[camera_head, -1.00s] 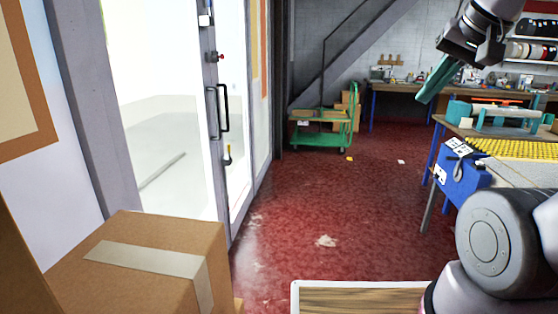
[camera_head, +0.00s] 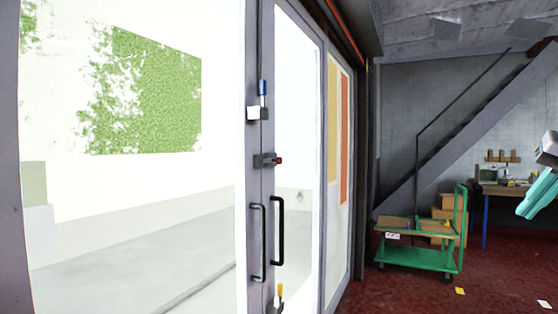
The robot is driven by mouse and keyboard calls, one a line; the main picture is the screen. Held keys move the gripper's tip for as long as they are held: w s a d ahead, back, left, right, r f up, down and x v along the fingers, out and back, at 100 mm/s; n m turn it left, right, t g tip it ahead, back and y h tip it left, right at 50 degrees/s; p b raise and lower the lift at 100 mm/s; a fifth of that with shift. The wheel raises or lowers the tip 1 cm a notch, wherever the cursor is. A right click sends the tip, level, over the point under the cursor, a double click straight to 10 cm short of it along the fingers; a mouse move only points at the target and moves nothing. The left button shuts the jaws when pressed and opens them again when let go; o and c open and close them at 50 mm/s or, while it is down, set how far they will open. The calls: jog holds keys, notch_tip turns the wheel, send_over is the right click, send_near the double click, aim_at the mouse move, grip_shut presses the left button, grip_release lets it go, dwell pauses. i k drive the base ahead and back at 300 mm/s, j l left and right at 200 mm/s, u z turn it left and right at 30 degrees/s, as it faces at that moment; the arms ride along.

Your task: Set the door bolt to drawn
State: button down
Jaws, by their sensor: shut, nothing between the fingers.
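The glass door (camera_head: 256,210) stands at the left centre with grey frames and black pull handles (camera_head: 277,230). Several fittings sit on its meeting stiles: a blue-gripped rod fitting (camera_head: 262,88) with a white block at the top, a small grey fitting with a red knob (camera_head: 278,160) below it, and a yellow-tipped fitting (camera_head: 279,291) at the bottom edge, partly cut off. I cannot tell for sure which is the bolt or how it is set. My gripper (camera_head: 536,198), with teal fingers, is at the right edge, partly out of view, shut and empty, well away from the door.
A green cart (camera_head: 420,257) with boxes stands right of the door, below a staircase (camera_head: 470,115). A workbench (camera_head: 505,188) is at the far right. Red floor (camera_head: 400,292) is clear between the door and cart, with small scraps farther right.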

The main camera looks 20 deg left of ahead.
aim_at(279, 159)
jog(key=i+l+u, duration=0.1)
jog(key=i+u, duration=0.2)
jog(key=i+l+u, duration=0.2)
jog(key=i+u, duration=0.15)
jog(key=i, duration=0.15)
jog(key=i+l+u, duration=0.3)
jog(key=i, duration=0.05)
